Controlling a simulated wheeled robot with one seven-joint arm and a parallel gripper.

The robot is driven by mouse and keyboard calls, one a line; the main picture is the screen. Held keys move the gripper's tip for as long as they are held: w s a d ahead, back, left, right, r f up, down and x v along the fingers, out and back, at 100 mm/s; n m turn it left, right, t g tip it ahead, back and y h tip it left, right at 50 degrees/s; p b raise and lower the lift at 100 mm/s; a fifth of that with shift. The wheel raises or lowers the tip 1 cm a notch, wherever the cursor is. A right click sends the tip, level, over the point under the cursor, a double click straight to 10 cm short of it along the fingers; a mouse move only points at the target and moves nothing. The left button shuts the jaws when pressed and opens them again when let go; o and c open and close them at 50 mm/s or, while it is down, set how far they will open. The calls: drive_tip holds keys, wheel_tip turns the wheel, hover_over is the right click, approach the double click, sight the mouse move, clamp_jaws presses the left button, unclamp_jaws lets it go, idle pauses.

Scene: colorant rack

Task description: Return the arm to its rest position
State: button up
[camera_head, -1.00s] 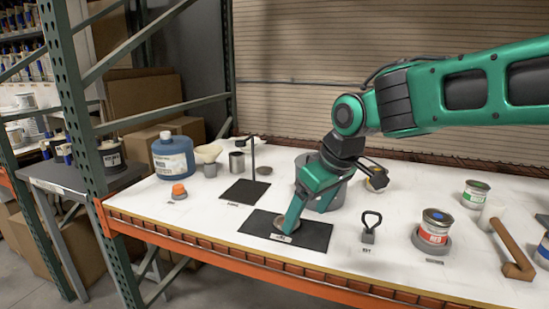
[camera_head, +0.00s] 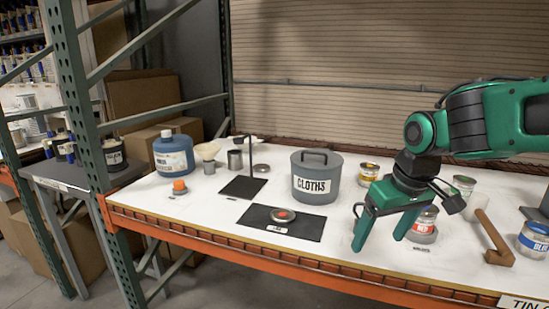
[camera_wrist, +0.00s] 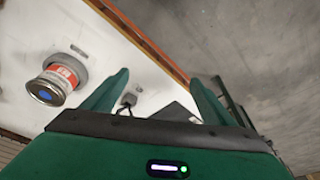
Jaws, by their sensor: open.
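My green arm reaches in from the right in the head view. My gripper (camera_head: 384,236) is open, pointing down over the front right part of the bench, with nothing between its fingers. In the wrist view both fingers of my gripper (camera_wrist: 157,92) are spread apart. A small round disc with a red-orange centre (camera_head: 283,215) lies on a black mat (camera_head: 305,228), left of and apart from my gripper. A small block with a black loop handle (camera_wrist: 129,100) shows between the fingers in the wrist view; my gripper mostly hides it in the head view.
A red-labelled tin (camera_head: 424,229) stands just behind and right of my gripper. A grey pot marked CLOTHS (camera_head: 317,182) stands behind the mat. A brown angled handle (camera_head: 492,240) and a blue-labelled tin (camera_head: 533,240) are at right. A rack post (camera_head: 85,130) stands at left.

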drive_tip(key=s+d+f+m+g, duration=0.1)
drive_tip(key=s+d+f+m, duration=0.2)
drive_tip(key=s+d, duration=0.6)
drive_tip(key=s+d+f+m+g, duration=0.1)
drive_tip(key=s+d+f+m, duration=0.3)
drive_tip(key=s, duration=0.8)
drive_tip(key=d+m, duration=0.2)
drive_tip(key=d, duration=0.2)
drive_tip(key=shift+s+d+m+g+h, duration=0.15)
drive_tip(key=shift+d+m+g+h, duration=0.25)
drive_tip(key=shift+w+f, duration=0.2)
drive_tip(key=shift+w, duration=0.45)
